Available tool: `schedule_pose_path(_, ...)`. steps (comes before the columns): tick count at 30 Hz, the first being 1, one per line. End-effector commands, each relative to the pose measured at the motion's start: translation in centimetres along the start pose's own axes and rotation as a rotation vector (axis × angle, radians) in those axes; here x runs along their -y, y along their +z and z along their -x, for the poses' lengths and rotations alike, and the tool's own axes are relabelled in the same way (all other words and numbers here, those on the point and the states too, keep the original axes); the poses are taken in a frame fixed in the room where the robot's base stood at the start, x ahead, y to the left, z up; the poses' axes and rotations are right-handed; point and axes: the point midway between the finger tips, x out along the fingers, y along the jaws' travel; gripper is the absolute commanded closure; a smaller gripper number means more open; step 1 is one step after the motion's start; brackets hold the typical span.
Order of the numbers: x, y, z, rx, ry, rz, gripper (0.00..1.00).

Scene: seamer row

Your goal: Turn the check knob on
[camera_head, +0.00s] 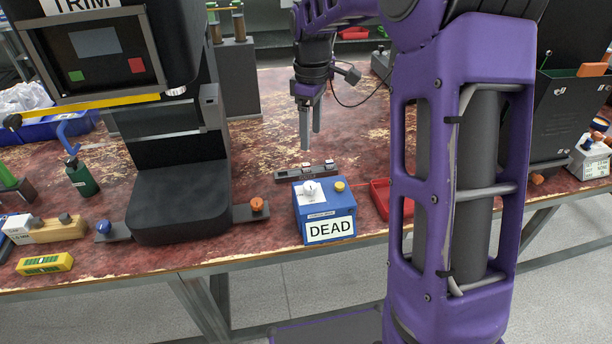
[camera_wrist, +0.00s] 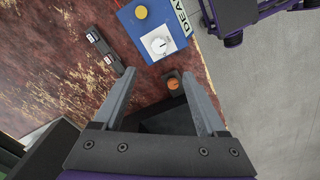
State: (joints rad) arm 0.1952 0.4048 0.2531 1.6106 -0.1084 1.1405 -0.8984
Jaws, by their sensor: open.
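A blue box (camera_head: 309,219) with a "DEAD" label stands near the front edge of the bench. A white knob (camera_head: 309,188) with a dial plate sits on its top, beside a yellow button (camera_head: 339,186). In the wrist view the white knob (camera_wrist: 158,45) shows beyond my fingertips, with the yellow button (camera_wrist: 141,12) farther up. I cannot read the knob's marking. My gripper (camera_head: 310,142) points down above the bench, behind and above the box. Its two fingers (camera_wrist: 160,85) are apart with nothing between them, and touch nothing.
A dark machine (camera_head: 180,195) with a "TRIM" screen stands left of the box. An orange knob (camera_head: 257,205) is on its side bracket. A dark strip with switches (camera_head: 305,171) lies behind the box. A red tray (camera_head: 381,197) lies to the right, partly behind my arm.

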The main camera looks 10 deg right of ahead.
Motion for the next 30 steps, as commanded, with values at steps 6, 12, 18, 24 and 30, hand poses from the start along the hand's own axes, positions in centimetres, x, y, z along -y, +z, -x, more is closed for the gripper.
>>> schedule_pose_path(6,0.1,0.0,-5.0,0.003,-0.004,0.001,0.26)
schedule_pose_path(12,0.1,0.0,-9.3,0.001,-0.003,0.000,0.26)
schedule_pose_path(18,0.1,0.0,-13.1,0.002,-0.002,0.001,0.26)
schedule_pose_path(24,0.0,0.0,-15.2,0.001,-0.001,0.000,0.26)
schedule_pose_path(30,0.0,0.0,-15.6,0.000,0.000,0.000,0.26)
